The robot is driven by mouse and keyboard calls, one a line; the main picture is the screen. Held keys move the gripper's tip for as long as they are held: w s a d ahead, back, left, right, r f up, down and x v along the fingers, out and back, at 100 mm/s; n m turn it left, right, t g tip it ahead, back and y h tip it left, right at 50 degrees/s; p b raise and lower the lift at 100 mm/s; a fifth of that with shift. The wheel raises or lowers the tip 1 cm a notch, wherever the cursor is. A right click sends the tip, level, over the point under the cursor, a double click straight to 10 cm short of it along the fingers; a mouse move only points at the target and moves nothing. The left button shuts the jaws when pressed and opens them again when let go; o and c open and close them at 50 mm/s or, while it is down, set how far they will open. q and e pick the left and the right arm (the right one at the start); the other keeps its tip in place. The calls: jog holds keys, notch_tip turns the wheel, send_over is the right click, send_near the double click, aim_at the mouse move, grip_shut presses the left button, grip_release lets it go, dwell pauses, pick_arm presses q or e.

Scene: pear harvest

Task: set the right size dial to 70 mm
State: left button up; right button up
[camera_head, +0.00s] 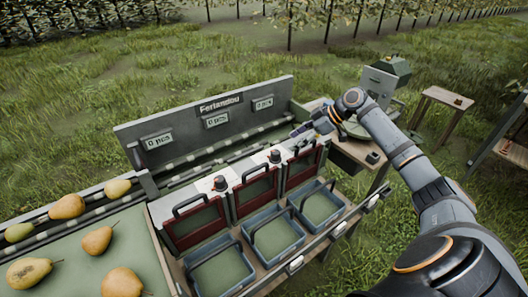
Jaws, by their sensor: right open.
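The sorting machine has three lanes with dark red gates. A black size dial (220,183) stands on a pale plate above the left lane, and another dial (275,157) stands above the middle lane. The right size dial cannot be made out; my right gripper and wrist cover the area above the right lane. My right gripper (301,131) is open, reaching in from the right, with its fingers pointing left over the back of that lane. Whether it touches the dial cannot be told. The dial scales are too small to read. My left gripper is out of view.
Three blue crates (222,274) stand empty in front of the gates. Several pears (97,241) lie on the green tray and rail at left. The back panel (185,112) carries three displays reading 0 pcs. A grey-green device (383,80) and a small wooden table (441,103) stand at right.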

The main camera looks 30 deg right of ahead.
aim_at(276, 152)
jog(key=shift+w+a+f+p, duration=0.2)
jog(key=shift+a+f+p, duration=0.1)
jog(key=shift+f, duration=0.45)
jog(key=shift+x, duration=1.1)
jog(key=x, duration=0.2)
jog(key=p+x, duration=0.1)
jog(key=x, duration=0.1)
jog(key=shift+w+a+r, duration=0.1)
jog(key=shift+a+r, duration=0.1)
jog(key=shift+r, duration=0.1)
jog(key=shift+w+a+f, duration=0.15)
jog(key=shift+f, duration=0.25)
jog(key=shift+w+a+f, duration=0.2)
jog(key=shift+f, duration=0.2)
jog(key=shift+w+f, duration=0.1)
jog(key=shift+f, duration=0.1)
jog(key=shift+a, duration=0.15)
jog(key=shift+c, duration=1.1)
jog(key=c, duration=0.9)
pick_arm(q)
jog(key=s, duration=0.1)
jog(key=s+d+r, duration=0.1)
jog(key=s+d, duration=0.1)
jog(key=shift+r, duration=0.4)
pick_arm(e)
jog(key=shift+c, duration=0.2)
